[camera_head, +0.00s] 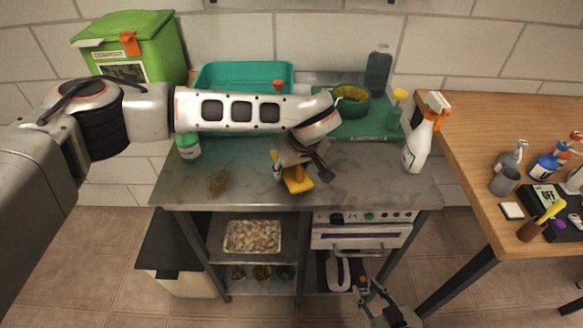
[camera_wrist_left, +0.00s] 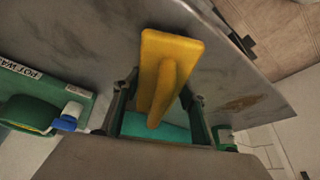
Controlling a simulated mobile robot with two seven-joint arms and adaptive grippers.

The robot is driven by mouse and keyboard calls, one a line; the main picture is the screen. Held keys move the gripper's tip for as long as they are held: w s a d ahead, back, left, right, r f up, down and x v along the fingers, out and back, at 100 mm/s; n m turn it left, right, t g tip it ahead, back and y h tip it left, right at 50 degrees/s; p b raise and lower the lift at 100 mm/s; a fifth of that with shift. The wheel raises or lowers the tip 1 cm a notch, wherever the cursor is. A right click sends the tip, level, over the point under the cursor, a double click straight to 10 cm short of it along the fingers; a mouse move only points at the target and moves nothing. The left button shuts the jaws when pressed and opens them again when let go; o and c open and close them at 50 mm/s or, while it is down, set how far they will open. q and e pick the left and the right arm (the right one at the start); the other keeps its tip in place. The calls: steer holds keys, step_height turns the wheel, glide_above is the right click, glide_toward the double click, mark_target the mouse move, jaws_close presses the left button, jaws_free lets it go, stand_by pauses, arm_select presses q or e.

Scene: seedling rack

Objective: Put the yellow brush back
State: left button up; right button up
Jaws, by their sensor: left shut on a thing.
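The yellow brush (camera_head: 298,181) is held over the front middle of the grey metal worktop (camera_head: 370,185). Its flat yellow block and raised handle show in the left wrist view (camera_wrist_left: 185,48). My left gripper (camera_head: 290,165) is shut on the handle, with a finger on each side of it in the left wrist view (camera_wrist_left: 158,105). I cannot tell whether the brush touches the worktop. My right gripper (camera_head: 368,287) is low in front of the bench, its fingers apart and empty.
A teal tray (camera_head: 205,75) and green mat (camera_head: 345,130) with a green pot (camera_head: 352,101) stand at the back. A brown patch (camera_head: 218,182) lies front left. A wooden table (camera_head: 460,125) holds several items.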

arm_select(q)
steer(key=o, duration=1.2)
steer(key=shift+f, duration=0.1)
steer(key=shift+r, duration=0.5)
steer(key=v, duration=1.1)
steer(key=shift+s+r+b, duration=0.15)
steer(key=shift+s+b, duration=0.05)
steer(key=shift+b, duration=0.15)
